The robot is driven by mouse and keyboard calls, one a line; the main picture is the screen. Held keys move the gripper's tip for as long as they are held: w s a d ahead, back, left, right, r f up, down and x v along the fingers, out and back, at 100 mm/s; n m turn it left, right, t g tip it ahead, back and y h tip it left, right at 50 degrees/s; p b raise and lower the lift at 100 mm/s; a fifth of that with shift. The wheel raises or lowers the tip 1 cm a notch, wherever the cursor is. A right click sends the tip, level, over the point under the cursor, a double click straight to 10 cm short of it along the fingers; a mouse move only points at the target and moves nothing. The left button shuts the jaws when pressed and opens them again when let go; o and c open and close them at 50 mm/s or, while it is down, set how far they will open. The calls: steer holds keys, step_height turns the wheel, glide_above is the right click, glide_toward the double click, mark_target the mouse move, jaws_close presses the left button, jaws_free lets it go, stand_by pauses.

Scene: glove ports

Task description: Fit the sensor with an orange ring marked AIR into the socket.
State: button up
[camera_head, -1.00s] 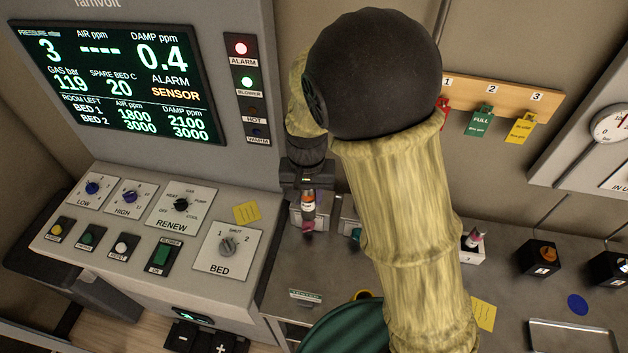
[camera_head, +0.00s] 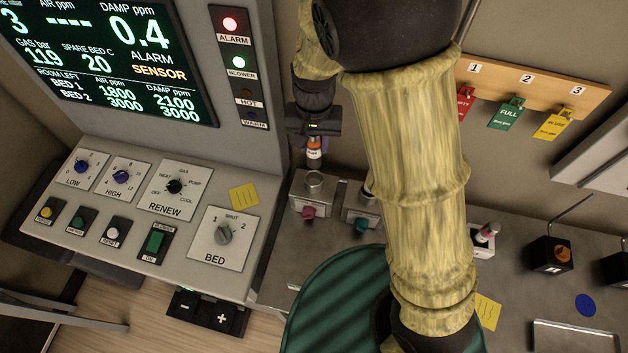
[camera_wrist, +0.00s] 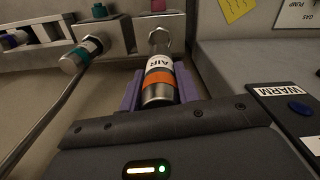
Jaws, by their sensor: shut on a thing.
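My gripper (camera_head: 314,138) is shut on the sensor (camera_head: 314,152), which has a white band and an orange ring. In the wrist view the sensor (camera_wrist: 158,82) sits between the purple fingers, and its band reads AIR. The sensor is roughly upright in the head view, above an open round socket (camera_head: 314,180) on a metal block with a pink knob (camera_head: 308,212). A small gap shows between the sensor and the socket there. In the wrist view the sensor's far end lines up closely with a hex fitting (camera_wrist: 160,38); contact cannot be told.
A neighbouring block with a teal knob (camera_head: 361,225) stands close on the right, partly hidden by my arm. A control panel (camera_head: 130,215) is on the left. A green ribbed round thing (camera_head: 335,300) is in front.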

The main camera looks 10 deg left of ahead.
mark_target(314, 167)
steer(key=shift+w+f+p, duration=0.1)
steer(key=shift+f+p, duration=0.65)
steer(key=shift+f, duration=2.2)
steer(key=shift+f+p, duration=0.6)
steer(key=shift+f, duration=1.5)
steer(key=shift+f, duration=0.1)
steer(key=o, duration=1.1)
